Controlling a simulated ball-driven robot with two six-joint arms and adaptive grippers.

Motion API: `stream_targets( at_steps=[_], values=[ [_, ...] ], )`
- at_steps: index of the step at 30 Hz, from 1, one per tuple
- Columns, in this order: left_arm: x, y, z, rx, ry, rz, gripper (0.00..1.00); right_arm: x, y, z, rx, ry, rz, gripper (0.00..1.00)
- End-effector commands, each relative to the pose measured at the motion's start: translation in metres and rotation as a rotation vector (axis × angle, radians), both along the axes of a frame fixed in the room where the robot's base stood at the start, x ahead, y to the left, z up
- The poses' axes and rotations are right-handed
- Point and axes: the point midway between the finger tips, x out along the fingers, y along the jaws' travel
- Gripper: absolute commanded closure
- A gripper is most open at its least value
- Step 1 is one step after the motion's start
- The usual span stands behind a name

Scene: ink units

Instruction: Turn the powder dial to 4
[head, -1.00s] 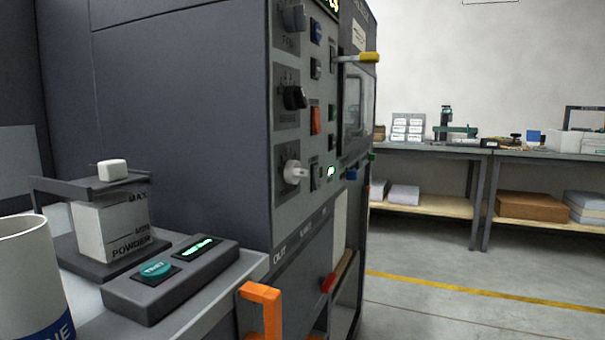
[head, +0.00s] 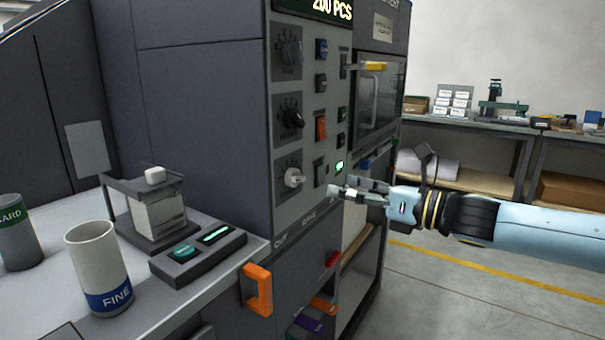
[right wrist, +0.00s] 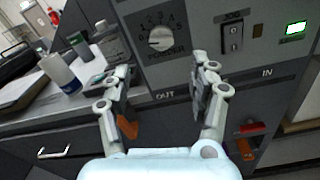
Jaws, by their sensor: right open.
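The powder dial is a pale knob (head: 293,178) on the lowest of three dial plates on the machine's front panel. In the right wrist view the white knob (right wrist: 160,39) sits above the word POWDER with a ring of numbers around it; its exact setting is too small to tell. My right gripper (head: 333,191) comes in from the right, to the right of the dial and apart from it. In the right wrist view its two fingers (right wrist: 161,84) are spread and empty, with the dial beyond them. My left gripper is not in view.
Two other dials (head: 293,118) sit above, with switches to their right. An orange handle (head: 258,290) sticks out below the panel. On the left counter stand a FINE cup (head: 97,262), a powder container (head: 160,215) and a small box with a green button (head: 183,252).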

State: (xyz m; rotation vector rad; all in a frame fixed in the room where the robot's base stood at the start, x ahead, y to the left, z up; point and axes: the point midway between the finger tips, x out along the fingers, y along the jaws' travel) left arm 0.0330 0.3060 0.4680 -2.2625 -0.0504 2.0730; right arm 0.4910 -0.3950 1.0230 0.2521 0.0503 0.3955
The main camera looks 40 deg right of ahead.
Motion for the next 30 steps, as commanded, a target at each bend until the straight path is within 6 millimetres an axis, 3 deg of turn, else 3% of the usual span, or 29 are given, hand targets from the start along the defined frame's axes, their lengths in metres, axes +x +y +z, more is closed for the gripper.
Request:
stream_targets(
  at_steps=[4,10,17,24,30],
  values=[
    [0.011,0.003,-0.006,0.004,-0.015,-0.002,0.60,0.008,0.004,-0.004,0.004,-0.001,-0.001,0.39],
    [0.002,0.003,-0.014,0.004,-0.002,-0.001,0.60,0.026,0.010,-0.004,0.005,-0.002,-0.007,0.39],
    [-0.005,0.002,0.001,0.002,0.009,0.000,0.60,0.050,0.020,0.000,0.011,0.000,-0.007,0.39],
    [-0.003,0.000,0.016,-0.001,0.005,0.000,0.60,0.087,0.034,0.000,0.011,0.000,-0.008,0.39],
    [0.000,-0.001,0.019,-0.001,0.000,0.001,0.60,0.098,0.040,-0.003,0.006,0.003,-0.006,0.39]
  ],
)
